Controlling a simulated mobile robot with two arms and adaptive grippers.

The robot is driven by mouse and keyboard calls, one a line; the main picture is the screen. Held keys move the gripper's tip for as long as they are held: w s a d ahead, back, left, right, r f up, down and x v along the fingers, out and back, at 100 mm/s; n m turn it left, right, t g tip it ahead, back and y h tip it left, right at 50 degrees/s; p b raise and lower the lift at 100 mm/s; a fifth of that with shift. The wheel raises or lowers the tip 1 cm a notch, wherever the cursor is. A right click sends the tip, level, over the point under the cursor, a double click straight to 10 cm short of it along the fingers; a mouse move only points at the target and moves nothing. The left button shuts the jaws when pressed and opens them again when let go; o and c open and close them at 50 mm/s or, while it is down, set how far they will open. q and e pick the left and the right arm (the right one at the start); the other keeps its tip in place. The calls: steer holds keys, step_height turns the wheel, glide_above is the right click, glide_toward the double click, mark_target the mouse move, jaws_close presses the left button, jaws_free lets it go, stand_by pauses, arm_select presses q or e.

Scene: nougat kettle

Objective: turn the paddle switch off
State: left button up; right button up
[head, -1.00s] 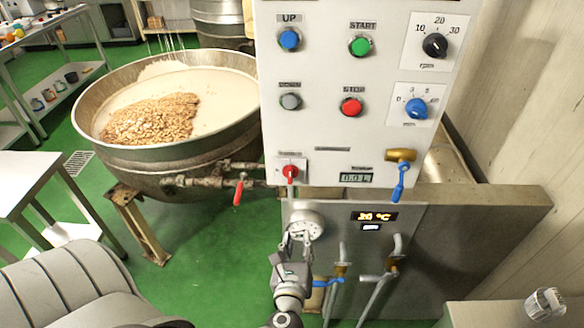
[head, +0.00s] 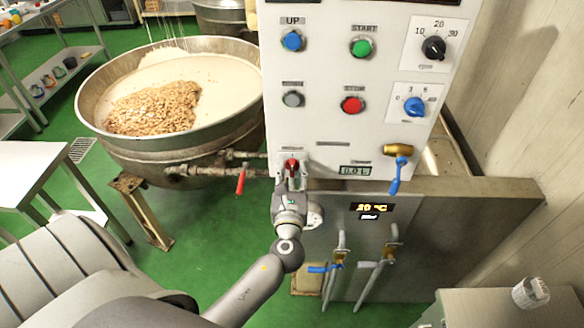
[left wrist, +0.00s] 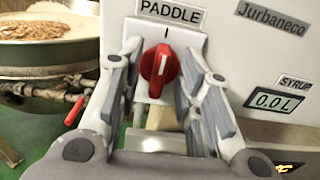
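The paddle switch (head: 291,166) is a red rotary knob at the lower left of the white control panel (head: 325,125). In the left wrist view the red knob (left wrist: 160,68) sits under the PADDLE label (left wrist: 170,13), its grip roughly upright below the "I" mark. My left gripper (head: 291,182) is in front of the knob. In the left wrist view its open fingers (left wrist: 158,75) stand on either side of the knob, with gaps between. The lower part of the switch plate is partly hidden by the gripper. My right gripper is not in view.
A brass valve with a blue handle (head: 397,170) sticks out at the panel's right, beside the syrup display (head: 354,170). A red-handled valve (head: 241,180) is left of the switch. The large kettle (head: 170,150) holds a pale mass with nuts.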

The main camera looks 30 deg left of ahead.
arm_select(q)
steer(key=shift+w+a, duration=0.15)
steer(key=shift+w, duration=0.2)
steer(key=shift+c, duration=0.3)
jaws_close()
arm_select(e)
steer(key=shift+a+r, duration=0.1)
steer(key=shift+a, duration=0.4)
